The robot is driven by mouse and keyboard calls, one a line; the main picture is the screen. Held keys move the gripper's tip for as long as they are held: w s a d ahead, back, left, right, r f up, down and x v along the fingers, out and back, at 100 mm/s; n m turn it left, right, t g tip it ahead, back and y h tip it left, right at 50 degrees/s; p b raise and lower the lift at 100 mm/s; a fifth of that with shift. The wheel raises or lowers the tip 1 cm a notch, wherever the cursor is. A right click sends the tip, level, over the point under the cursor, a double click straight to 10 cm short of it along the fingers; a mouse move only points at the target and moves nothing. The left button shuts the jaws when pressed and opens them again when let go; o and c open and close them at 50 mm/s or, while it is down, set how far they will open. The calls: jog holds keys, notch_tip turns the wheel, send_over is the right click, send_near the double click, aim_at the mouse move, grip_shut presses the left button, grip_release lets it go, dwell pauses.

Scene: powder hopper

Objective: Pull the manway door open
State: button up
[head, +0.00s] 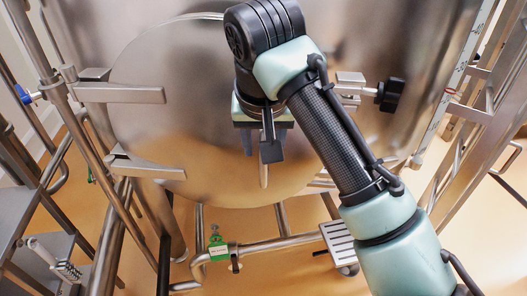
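The manway door (190,130) is a large round polished metal plate on the vessel's front. Two metal hinge arms (125,93) reach it from the left. I cannot tell whether it stands slightly ajar. A metal clamp with a black knob (390,94) is at the right side, partly behind my arm. A short upright metal bar (263,175), apparently the door handle, shows just below my gripper's fingers. My gripper (262,148) is in front of the door's middle, at this bar. The arm and gripper body hide the upper bar, and finger contact is unclear.
Metal frame posts and pipes stand on the left (90,150) and a ladder-like frame on the right (490,130).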

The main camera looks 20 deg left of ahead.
jog(key=shift+p+x, duration=0.3)
jog(key=shift+x, duration=1.9)
jog(key=shift+c, duration=0.2)
grip_shut()
jog(key=shift+r, duration=0.1)
